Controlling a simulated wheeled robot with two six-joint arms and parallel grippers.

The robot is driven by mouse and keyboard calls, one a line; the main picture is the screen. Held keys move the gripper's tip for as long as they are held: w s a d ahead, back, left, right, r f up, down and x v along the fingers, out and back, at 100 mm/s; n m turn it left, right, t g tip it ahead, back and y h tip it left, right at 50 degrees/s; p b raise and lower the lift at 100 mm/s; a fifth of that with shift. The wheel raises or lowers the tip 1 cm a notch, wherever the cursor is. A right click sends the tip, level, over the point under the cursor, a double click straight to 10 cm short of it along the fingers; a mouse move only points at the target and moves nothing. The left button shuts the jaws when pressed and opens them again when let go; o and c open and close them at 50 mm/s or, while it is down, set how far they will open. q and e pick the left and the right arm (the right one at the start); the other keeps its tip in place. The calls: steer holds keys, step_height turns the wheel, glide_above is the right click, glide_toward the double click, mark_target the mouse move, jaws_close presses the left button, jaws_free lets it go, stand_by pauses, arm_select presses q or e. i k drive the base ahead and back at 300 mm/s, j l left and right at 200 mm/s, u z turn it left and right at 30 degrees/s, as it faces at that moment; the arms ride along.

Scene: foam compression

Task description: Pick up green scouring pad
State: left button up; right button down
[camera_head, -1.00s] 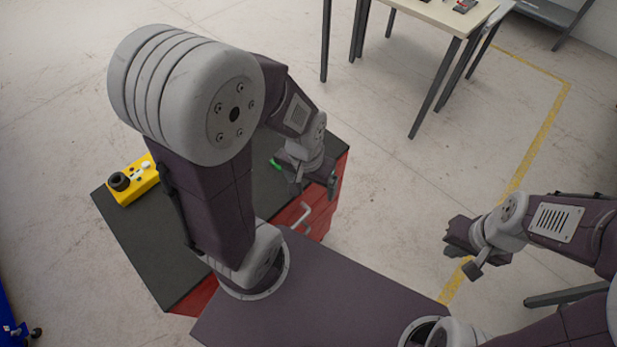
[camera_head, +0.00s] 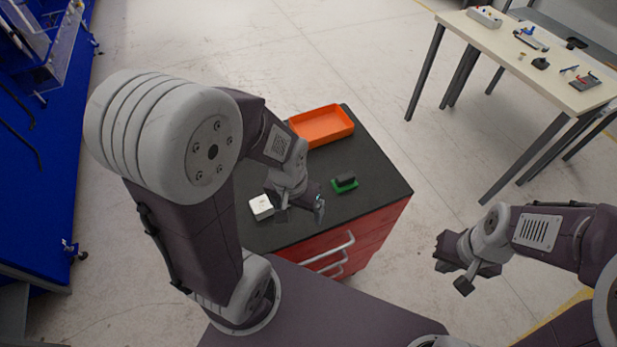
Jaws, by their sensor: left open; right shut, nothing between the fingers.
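A small green pad (camera_head: 341,187) lies on the dark top of the red cabinet (camera_head: 372,172), right of my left gripper. A black block (camera_head: 346,179) sits on or against it; I cannot tell whether they are one piece. My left gripper (camera_head: 301,211) is open above the cabinet top, a little left of and nearer than the green pad, apart from it in the picture. Its fingers point toward the front edge. My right gripper (camera_head: 462,275) is shut and empty, out over the floor right of the cabinet.
An orange tray (camera_head: 322,127) stands at the cabinet's back edge. A small white block (camera_head: 260,207) lies just left of my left gripper. My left arm hides the cabinet's left part. Drawer handles (camera_head: 330,252) stick out in front. A pale table (camera_head: 545,72) with small items stands back right.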

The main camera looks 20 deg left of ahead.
mark_target(343, 183)
steer(key=u, duration=0.45)
steer(key=i+l+u, duration=0.1)
steer(key=l+u, duration=0.15)
steer(key=u, duration=0.2)
steer(key=l+u, duration=0.25)
steer(key=u, duration=0.15)
steer(key=l+u, duration=0.3)
steer(key=u, duration=0.15)
steer(key=l+u, duration=0.25)
steer(key=u, duration=0.2)
steer(key=k+l+u, duration=0.1)
steer(key=l+u, duration=0.15)
steer(key=u, duration=0.15)
